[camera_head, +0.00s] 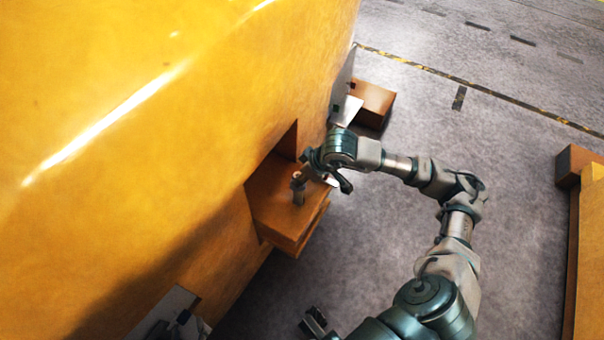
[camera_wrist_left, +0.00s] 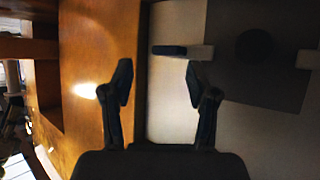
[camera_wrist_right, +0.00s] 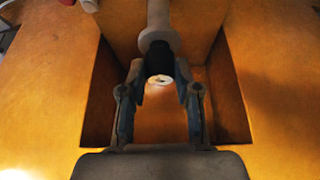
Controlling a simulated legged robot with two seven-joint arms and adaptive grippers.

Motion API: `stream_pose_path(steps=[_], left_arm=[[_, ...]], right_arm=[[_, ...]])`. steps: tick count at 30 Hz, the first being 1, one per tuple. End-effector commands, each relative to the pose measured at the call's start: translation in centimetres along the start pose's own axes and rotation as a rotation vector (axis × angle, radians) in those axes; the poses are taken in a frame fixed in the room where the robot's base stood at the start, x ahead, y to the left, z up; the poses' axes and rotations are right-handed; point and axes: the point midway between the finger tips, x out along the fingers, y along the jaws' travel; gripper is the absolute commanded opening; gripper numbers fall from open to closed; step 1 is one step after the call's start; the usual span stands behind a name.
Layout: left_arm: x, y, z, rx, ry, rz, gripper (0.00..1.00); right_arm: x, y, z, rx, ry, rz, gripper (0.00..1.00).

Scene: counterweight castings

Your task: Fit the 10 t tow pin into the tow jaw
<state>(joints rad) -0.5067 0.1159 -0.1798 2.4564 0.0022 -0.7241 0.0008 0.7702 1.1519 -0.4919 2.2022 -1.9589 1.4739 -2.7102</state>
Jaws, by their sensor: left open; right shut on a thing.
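The tow pin (camera_head: 298,190) stands roughly upright over the orange-brown tow jaw (camera_head: 268,198), which juts from a recess in the yellow casting. My right gripper (camera_head: 311,163) is shut on the pin's upper part. In the right wrist view the pin (camera_wrist_right: 160,42) shows a grey shaft, a flange and a dark collar, with a pale end between my right fingertips (camera_wrist_right: 159,90). Whether its lower end is inside the jaw's hole or only above it, I cannot tell. My left gripper (camera_head: 313,322) is open and empty; its fingers (camera_wrist_left: 160,85) also show in the left wrist view.
The yellow casting (camera_head: 150,150) fills the left side. A grey plate (camera_head: 160,310) is on it at lower left. Brown blocks stand beyond the jaw (camera_head: 373,100) and at the right edge (camera_head: 575,165). Bare floor (camera_head: 530,240) lies between the casting and the right edge.

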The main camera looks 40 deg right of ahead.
Motion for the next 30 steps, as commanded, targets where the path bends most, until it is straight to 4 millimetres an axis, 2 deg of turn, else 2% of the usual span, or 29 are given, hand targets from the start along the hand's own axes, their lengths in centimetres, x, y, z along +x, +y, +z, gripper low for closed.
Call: stream_pose_path(steps=[30], left_arm=[[0.5, 0.5, -2.5, -0.003, 0.16, 0.011, 0.59]], right_arm=[[0.8, 0.0, 0.3, 0.0, 0.007, 0.002, 0.0]])
